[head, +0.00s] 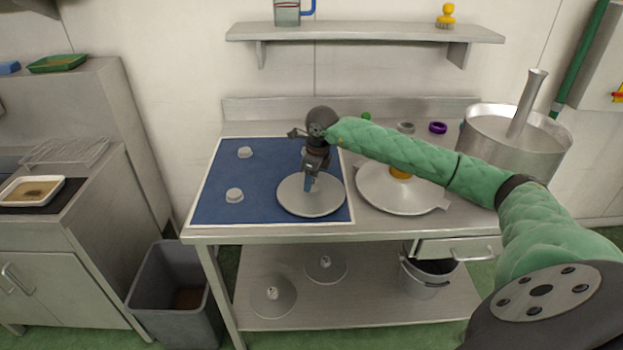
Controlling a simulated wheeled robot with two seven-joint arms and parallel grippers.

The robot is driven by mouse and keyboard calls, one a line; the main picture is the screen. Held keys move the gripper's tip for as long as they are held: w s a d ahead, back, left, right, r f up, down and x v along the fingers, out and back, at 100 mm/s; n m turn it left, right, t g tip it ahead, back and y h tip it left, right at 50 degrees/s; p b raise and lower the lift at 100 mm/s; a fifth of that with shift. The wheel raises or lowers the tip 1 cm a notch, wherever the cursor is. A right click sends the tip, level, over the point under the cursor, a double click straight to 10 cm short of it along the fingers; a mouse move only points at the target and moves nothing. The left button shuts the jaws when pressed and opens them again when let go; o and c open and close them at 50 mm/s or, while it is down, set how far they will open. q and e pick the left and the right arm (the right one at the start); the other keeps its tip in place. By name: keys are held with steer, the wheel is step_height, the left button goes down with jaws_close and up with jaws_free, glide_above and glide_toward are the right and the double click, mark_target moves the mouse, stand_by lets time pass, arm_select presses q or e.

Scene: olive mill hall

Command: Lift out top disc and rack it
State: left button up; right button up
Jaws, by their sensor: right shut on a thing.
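A flat grey metal disc (300,207) is over the right part of the blue mat (265,180). My right gripper (310,184) points down at the disc's middle and is shut on it; its fingers hide the grip point. I cannot tell whether the disc touches the mat or hangs just above it. Two more discs with centre knobs, a front one (265,303) and a rear one (322,274), lie on the lower shelf. My left gripper is out of view.
Two short grey knobs, rear (245,152) and front (234,195), stand on the mat's left. A large metal pot (490,150) stands at the back right, near a purple ring (437,128). A grey bin (175,290) and a bucket (425,280) are below.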

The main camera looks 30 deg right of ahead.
mark_target(315, 181)
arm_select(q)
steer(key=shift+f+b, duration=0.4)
arm_select(e)
steer(key=shift+f, duration=0.45)
steer(key=o, duration=1.3)
steer(key=shift+o, duration=0.2)
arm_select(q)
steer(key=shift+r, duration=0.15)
arm_select(e)
steer(key=shift+s+d+r+b, duration=0.15)
steer(key=shift+r+b, duration=0.2)
steer(key=shift+r, duration=1.2)
steer(key=r, duration=0.2)
steer(key=r+b, duration=0.1)
steer(key=shift+s+d+r, duration=0.2)
steer(key=shift+s+r, duration=0.05)
steer(key=shift+r, duration=0.05)
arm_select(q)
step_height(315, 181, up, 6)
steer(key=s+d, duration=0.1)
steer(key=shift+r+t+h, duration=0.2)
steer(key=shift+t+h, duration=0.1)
arm_select(e)
steer(key=shift+s+r, duration=0.1)
steer(key=shift+r, duration=0.45)
